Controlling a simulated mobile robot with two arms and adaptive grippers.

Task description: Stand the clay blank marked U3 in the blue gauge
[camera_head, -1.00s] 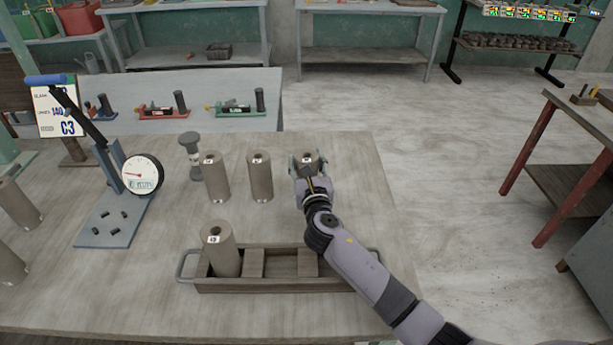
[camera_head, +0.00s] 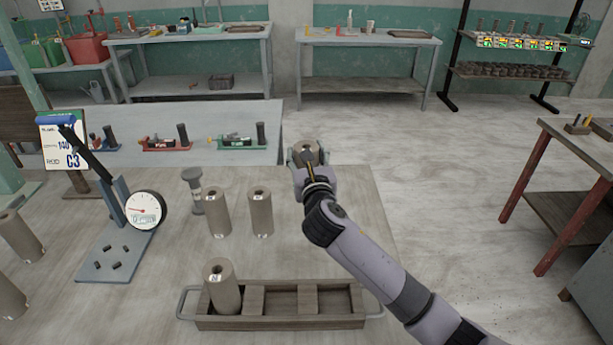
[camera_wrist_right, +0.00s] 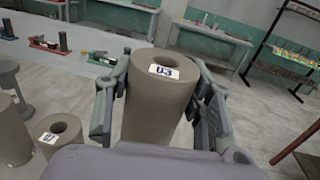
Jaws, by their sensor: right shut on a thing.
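The clay blank marked U3 (camera_wrist_right: 158,105) is a tall grey-brown cylinder with a hole in its top. It stands upright between the fingers of my right gripper (camera_wrist_right: 160,98), which is shut on it. In the head view its top (camera_head: 308,147) shows between the fingers of the right gripper (camera_head: 308,158), over the table's far right part; its lower end is hidden. The blue gauge (camera_head: 120,237), a blue-grey stand with a round white dial (camera_head: 146,210) and a black lever, stands at the table's left, well apart from the blank. My left gripper is out of view.
Two more blanks (camera_head: 216,212) (camera_head: 261,212) stand left of my right arm, beside a grey plunger-shaped object (camera_head: 194,190). A wooden tray (camera_head: 280,322) in front holds another blank (camera_head: 222,287). Small jigs, one red (camera_head: 168,145), one green (camera_head: 241,143), sit on the table behind.

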